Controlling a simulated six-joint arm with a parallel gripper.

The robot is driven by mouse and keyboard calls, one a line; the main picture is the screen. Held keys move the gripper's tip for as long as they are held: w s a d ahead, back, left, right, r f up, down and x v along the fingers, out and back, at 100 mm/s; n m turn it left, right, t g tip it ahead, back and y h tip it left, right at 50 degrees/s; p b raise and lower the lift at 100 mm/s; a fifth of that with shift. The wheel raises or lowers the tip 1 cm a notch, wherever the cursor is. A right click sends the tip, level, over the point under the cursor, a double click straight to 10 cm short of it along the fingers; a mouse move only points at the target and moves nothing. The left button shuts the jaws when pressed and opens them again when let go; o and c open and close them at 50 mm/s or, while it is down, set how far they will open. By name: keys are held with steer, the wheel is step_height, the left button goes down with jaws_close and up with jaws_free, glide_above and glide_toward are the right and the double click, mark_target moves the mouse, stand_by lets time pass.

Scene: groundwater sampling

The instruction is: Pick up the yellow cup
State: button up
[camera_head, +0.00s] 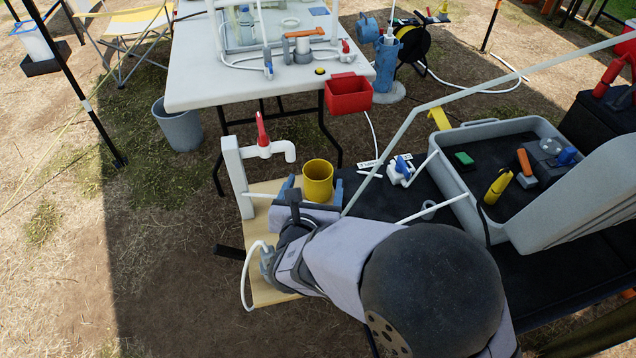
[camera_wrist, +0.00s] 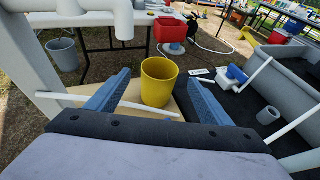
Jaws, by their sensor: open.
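The yellow cup (camera_head: 318,181) stands upright on a light wooden board (camera_head: 262,230), below and to the right of a white tap with a red handle. In the wrist view the yellow cup (camera_wrist: 158,82) shows between and just beyond the two blue fingers of my gripper (camera_wrist: 156,92). My gripper (camera_head: 311,190) is open and its fingers point toward the cup, one on each side. I cannot tell whether either finger touches it. The lower part of the cup is partly hidden in the head view by my gripper.
The white tap (camera_head: 268,148) on its post stands close left of the cup. A blue-handled valve (camera_head: 401,170) and a grey open case (camera_head: 480,142) lie to the right on a black surface. A white table (camera_head: 205,70) stands behind.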

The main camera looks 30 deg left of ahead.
mark_target(320, 167)
steer(key=shift+p+x, duration=0.35)
steer(key=shift+x, duration=2.25)
steer(key=c, duration=1.1)
